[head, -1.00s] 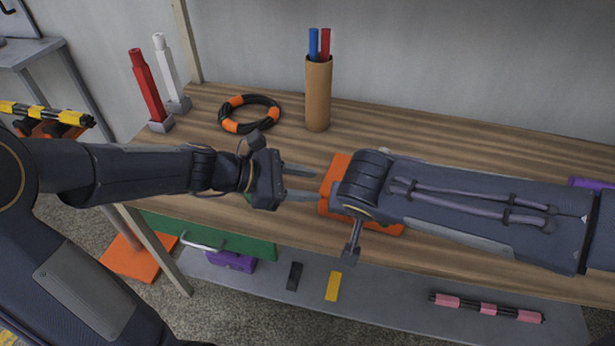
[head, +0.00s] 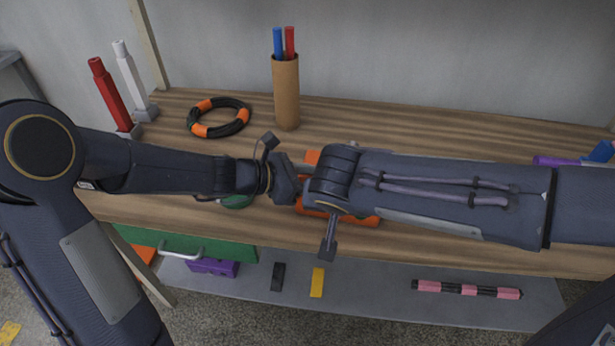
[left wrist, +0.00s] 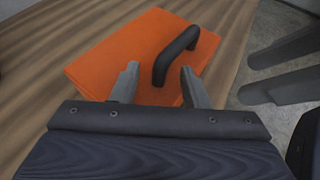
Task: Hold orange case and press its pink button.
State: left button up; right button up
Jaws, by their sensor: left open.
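The orange case (head: 362,219) lies on the wooden bench, largely hidden by my right arm in the head view. In the left wrist view the case (left wrist: 105,58) lies flat with its black handle (left wrist: 176,53) towards the right. My left gripper (left wrist: 159,68) is open over the case, with the near end of the handle showing between its fingertips; I cannot tell whether they touch. In the head view its fingers are hidden. My right gripper (left wrist: 246,78) shows two spread, empty fingers right of the case. No pink button is visible.
A black and orange ring (head: 218,118), a brown cup (head: 286,93) with red and blue sticks, and red (head: 109,94) and white (head: 130,75) posts stand behind. A grey lower shelf (head: 365,300) holds small items. The bench between ring and case is clear.

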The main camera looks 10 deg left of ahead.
pick_arm(q)
grip_shut()
dwell(0.4)
jog(key=shift+f, duration=0.25)
pick_arm(e)
jog(key=shift+f, duration=0.2)
dwell(0.4)
grip_shut()
pick_arm(q)
jog(key=shift+s+a+f, duration=0.1)
jog(key=shift+f, duration=0.1)
dwell(1.3)
pick_arm(e)
jog(key=shift+s, duration=0.1)
